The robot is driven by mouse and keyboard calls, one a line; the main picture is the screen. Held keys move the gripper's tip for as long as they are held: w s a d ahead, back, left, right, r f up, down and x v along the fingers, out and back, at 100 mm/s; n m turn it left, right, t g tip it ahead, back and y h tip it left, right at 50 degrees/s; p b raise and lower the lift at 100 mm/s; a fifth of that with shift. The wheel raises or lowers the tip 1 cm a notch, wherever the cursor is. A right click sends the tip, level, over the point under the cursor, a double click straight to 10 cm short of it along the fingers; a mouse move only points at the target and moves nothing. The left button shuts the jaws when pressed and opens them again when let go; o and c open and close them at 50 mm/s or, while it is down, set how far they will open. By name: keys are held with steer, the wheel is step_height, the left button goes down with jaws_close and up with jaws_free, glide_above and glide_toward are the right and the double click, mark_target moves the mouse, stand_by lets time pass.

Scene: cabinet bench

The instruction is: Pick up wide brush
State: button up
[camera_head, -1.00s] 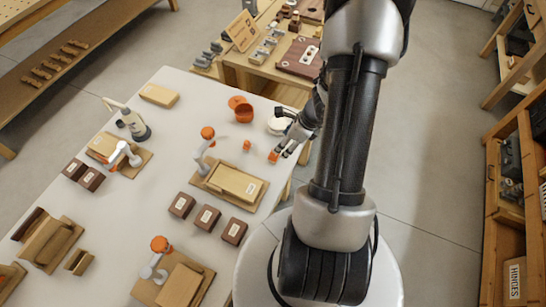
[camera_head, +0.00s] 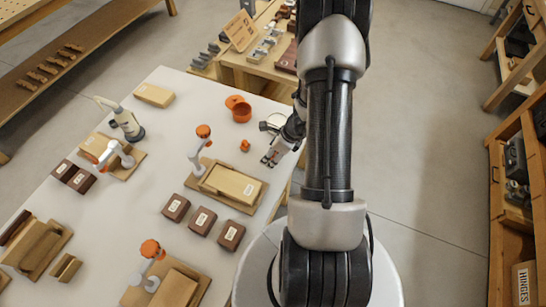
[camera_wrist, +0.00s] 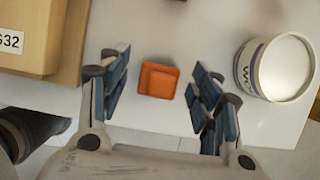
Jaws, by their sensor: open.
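My gripper (camera_head: 270,161) is open and points down over the table's right edge. In the wrist view my gripper (camera_wrist: 160,97) has a wide gap between its two blue-padded fingers. A small orange squarish thing (camera_wrist: 158,80) with a raised block lies just beyond the fingertips, between them and a little left of the middle. Neither finger touches it. It may be the wide brush, but no bristles or handle can be made out. No other wide brush can be made out.
A white can (camera_wrist: 275,68) stands close right of the gripper. A wooden block (camera_wrist: 35,32) on a board is at the left.

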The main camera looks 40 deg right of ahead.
steer(key=shift+c, duration=0.5)
steer(key=c, duration=1)
steer(key=shift+r, duration=0.15)
step_height(320, 180, up, 20)
steer(key=p, duration=1)
